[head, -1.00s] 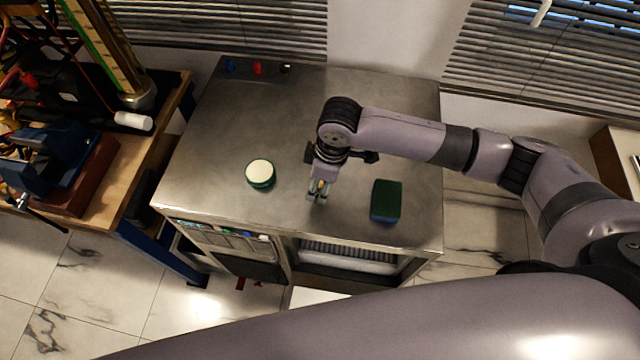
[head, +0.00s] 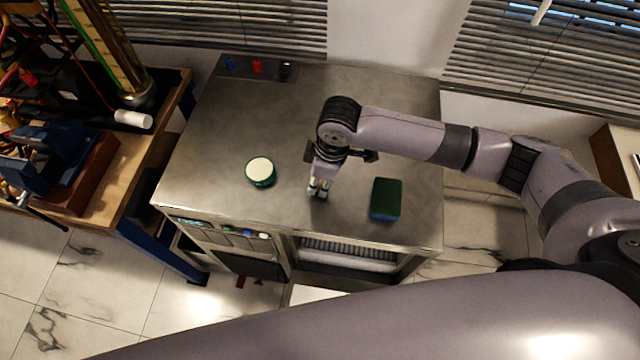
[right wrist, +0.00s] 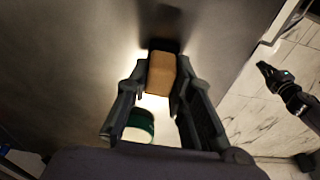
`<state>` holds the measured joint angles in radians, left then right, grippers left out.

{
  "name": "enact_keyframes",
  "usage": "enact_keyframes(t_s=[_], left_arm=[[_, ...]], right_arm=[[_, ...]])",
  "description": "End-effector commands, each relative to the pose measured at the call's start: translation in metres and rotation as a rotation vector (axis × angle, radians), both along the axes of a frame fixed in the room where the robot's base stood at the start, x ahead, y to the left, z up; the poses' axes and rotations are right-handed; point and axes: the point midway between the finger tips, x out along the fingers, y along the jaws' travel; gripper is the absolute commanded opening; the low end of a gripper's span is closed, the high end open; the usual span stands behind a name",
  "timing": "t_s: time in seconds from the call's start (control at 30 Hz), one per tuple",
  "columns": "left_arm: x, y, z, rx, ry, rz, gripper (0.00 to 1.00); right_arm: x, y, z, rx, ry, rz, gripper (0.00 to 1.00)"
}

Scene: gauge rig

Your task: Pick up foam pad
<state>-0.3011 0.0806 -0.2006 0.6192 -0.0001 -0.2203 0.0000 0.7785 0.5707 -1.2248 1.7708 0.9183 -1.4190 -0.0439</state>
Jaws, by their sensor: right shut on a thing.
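The foam pad (right wrist: 161,73) is a small tan block with rounded edges, seen between the fingertips in the right wrist view. My right gripper (right wrist: 160,84) is shut on it, with one finger on each side. In the head view, my right gripper (head: 318,190) points down at the front middle of the metal bench top, and its fingers mostly hide the pad. I cannot tell whether the pad touches the surface. A dark gripper, apparently my left gripper (right wrist: 277,84), shows over the floor in the right wrist view; its jaw state is unclear.
A round green tin with a cream top (head: 260,171) stands left of the right gripper. A dark green block with a blue side (head: 386,199) lies to its right. The metal bench (head: 390,95) is clear behind. A wooden side table (head: 95,200) with equipment stands left.

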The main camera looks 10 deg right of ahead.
Motion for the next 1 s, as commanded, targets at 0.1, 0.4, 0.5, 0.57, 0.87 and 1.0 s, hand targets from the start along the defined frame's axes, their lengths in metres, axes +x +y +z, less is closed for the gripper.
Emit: enact_keyframes(t_s=[0.1,0.4,0.5,0.57,0.87,1.0], left_arm=[[0.001,0.0,0.0,0.0,-0.001,0.0,0.0],[0.002,-0.001,-0.002,-0.001,-0.003,0.0,0.0],[0.002,-0.001,-0.004,-0.001,-0.003,0.0,0.0],[0.002,-0.001,-0.005,-0.001,-0.004,0.0,0.0],[0.002,-0.001,-0.015,-0.002,-0.004,0.001,0.0],[0.002,-0.001,-0.018,-0.002,-0.004,0.001,0.0]], right_arm=[[0.0,0.0,0.0,0.0,0.0,0.0,0.0],[0.001,0.0,0.013,0.002,-0.002,0.0,0.0],[0.001,0.0,0.027,0.002,-0.004,0.0,0.0],[0.002,0.001,0.04,0.003,-0.005,0.002,0.0],[0.002,0.001,0.126,0.003,-0.007,0.002,0.0],[0.001,0.001,0.16,0.002,-0.005,0.0,0.0]])
